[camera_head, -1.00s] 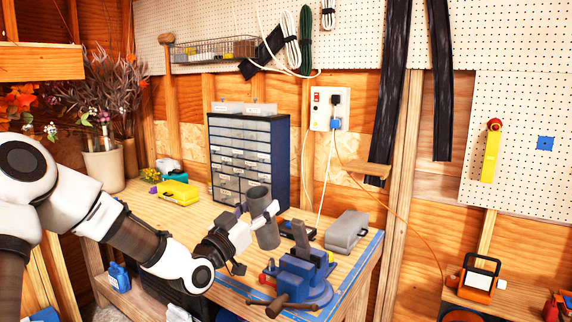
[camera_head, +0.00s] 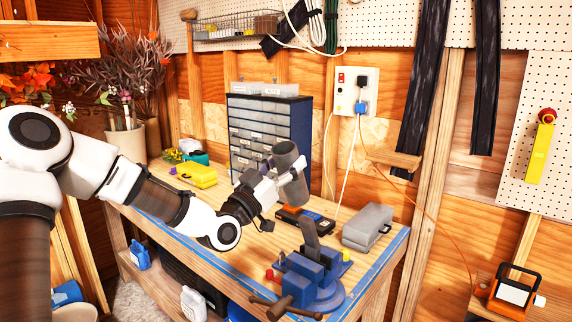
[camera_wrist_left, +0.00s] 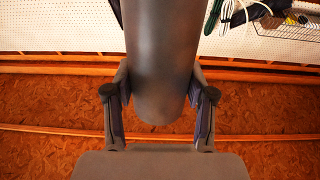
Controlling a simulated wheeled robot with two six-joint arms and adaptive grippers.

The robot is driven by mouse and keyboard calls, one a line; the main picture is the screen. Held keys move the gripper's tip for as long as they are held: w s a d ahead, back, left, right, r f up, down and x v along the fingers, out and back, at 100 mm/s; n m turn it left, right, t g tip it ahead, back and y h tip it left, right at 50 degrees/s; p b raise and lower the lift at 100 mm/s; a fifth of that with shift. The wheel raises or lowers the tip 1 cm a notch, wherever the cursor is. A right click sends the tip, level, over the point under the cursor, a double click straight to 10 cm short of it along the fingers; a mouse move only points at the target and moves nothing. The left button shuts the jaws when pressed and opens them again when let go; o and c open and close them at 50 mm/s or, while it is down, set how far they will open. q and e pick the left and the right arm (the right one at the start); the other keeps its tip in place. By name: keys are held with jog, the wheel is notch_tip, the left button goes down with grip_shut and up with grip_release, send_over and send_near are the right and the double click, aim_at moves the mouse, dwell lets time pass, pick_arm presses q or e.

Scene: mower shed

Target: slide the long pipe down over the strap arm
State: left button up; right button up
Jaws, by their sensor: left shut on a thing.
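The long pipe (camera_head: 297,194) is a dark grey cylinder, slightly tilted, held above the bench. My left gripper (camera_head: 284,175) is shut on it. My right gripper is out of view.
A drawer cabinet (camera_head: 262,135) stands behind the pipe. A dark flat device (camera_head: 305,219) lies behind the bar, and a grey case (camera_head: 367,227) is to the right. A yellow case (camera_head: 197,175) is at the left.

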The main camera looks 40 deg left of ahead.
aim_at(287, 191)
pick_arm(q)
jog(key=w+f+b, duration=0.1)
jog(key=w+f, duration=0.1)
jog(key=shift+f+b, duration=1.15)
jog(key=shift+b, duration=0.25)
jog(key=shift+d+f+b, duration=0.1)
jog(key=shift+f+b, duration=0.15)
jog(key=shift+b, duration=0.15)
jog(key=shift+w+f+b, duration=0.15)
jog(key=shift+f+b, duration=0.15)
jog(key=shift+w+f, duration=0.2)
jog(key=shift+w, duration=0.25)
jog(key=shift+s+r, duration=0.15)
jog(key=shift+s, duration=0.15)
jog(key=shift+w, duration=0.1)
